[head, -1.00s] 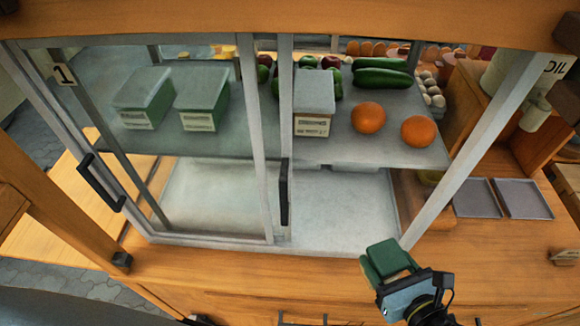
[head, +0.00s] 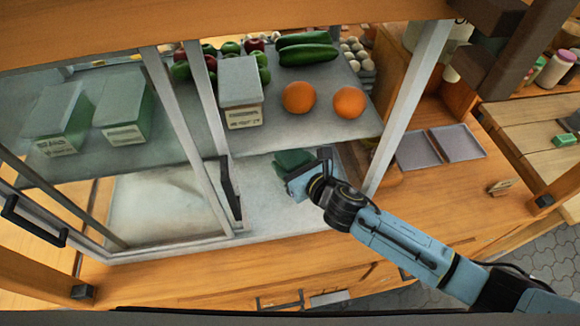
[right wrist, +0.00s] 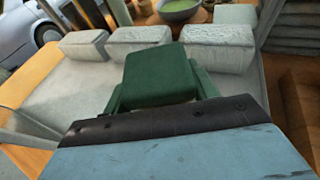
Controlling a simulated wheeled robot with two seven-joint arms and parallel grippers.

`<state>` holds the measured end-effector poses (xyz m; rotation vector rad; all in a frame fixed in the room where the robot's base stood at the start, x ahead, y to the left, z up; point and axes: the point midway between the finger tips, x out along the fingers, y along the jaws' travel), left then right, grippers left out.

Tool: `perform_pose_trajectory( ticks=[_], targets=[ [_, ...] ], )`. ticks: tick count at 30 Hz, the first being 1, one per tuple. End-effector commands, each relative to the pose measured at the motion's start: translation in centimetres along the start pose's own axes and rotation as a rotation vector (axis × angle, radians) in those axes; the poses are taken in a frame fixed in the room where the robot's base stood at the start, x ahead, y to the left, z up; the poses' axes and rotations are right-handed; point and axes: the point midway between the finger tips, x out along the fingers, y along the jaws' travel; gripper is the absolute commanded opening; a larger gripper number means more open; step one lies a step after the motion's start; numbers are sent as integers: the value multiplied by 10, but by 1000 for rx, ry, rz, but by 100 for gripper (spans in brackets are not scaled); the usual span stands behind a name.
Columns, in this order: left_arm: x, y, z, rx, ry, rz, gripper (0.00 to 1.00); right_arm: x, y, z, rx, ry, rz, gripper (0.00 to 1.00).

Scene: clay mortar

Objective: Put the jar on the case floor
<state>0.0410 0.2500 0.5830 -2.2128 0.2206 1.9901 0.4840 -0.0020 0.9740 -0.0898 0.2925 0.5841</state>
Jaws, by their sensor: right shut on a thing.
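The jar (head: 293,158) is a squarish dark green container. My right gripper (head: 299,177) is shut on it, inside the open right part of the display case and below the shelf's front edge. In the right wrist view the jar (right wrist: 160,72) sits between the fingers, its top facing the camera. The pale case floor (head: 258,192) lies under and around it; in the right wrist view it (right wrist: 55,92) spreads out ahead. I cannot tell whether the jar touches the floor. My left gripper is not in view.
Pale boxes (right wrist: 137,38) stand in a row farther back on the floor. The shelf (head: 340,128) above holds oranges (head: 299,97), a box (head: 240,92) and cucumbers. A sliding glass door with a black handle (head: 230,188) is on the left, a case post (head: 405,110) on the right.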

Motion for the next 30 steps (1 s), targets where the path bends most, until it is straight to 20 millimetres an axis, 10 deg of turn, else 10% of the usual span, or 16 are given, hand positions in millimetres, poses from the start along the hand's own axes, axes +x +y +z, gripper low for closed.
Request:
perform_pose_trajectory(
  ticks=[23, 24, 30],
  targets=[
    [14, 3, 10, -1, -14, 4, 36, 16, 0, -36, 1, -1, 2, 28],
    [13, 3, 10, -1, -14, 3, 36, 16, 0, -36, 1, 1, 1, 63],
    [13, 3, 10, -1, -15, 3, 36, 16, 0, -35, 1, 1, 1, 80]
  ],
)
